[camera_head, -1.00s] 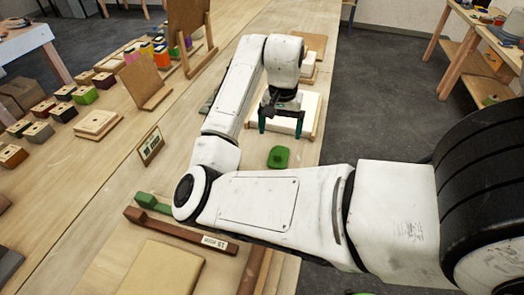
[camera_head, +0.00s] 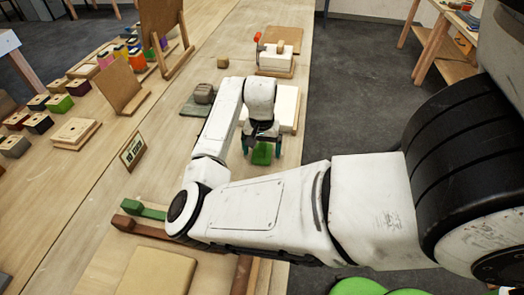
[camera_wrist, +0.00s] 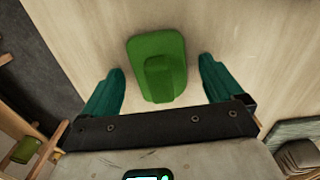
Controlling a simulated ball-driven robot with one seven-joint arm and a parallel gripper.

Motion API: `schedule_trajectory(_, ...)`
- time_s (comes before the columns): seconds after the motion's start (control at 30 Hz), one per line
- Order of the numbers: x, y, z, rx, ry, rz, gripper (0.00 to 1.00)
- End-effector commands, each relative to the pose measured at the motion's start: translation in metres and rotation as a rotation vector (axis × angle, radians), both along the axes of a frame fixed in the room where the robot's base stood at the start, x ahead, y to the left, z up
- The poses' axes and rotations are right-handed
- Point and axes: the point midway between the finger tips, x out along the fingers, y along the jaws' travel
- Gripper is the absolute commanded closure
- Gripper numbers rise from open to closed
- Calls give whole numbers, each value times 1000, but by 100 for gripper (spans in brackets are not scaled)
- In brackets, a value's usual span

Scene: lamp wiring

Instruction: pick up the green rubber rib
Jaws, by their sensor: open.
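The green rubber rib (camera_head: 261,153) lies on the wooden bench, a flat rounded plate with a raised block on top. In the wrist view the green rib (camera_wrist: 158,66) sits centrally between the two teal fingers. My gripper (camera_wrist: 160,68) is open, with one finger to each side and a gap on both sides. In the head view my gripper (camera_head: 263,150) points down over the rib and partly hides it. I cannot tell how far above the bench the fingertips are.
A white block (camera_head: 286,108) stands just behind my gripper. A grey-brown block on a green mat (camera_head: 194,107) is to its left. Bare bench surrounds the rib.

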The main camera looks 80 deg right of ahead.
Motion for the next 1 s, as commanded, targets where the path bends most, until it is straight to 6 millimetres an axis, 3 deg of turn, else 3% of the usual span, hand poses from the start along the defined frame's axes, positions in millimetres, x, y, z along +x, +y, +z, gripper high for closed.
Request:
schedule_trajectory(0.2, 0, 0, -1, 0, 0, 0, 6)
schedule_trajectory(0.83, 0, 0, -1, 0, 0, 0, 67)
schedule_trajectory(1.0, 0, 0, -1, 0, 0, 0, 67)
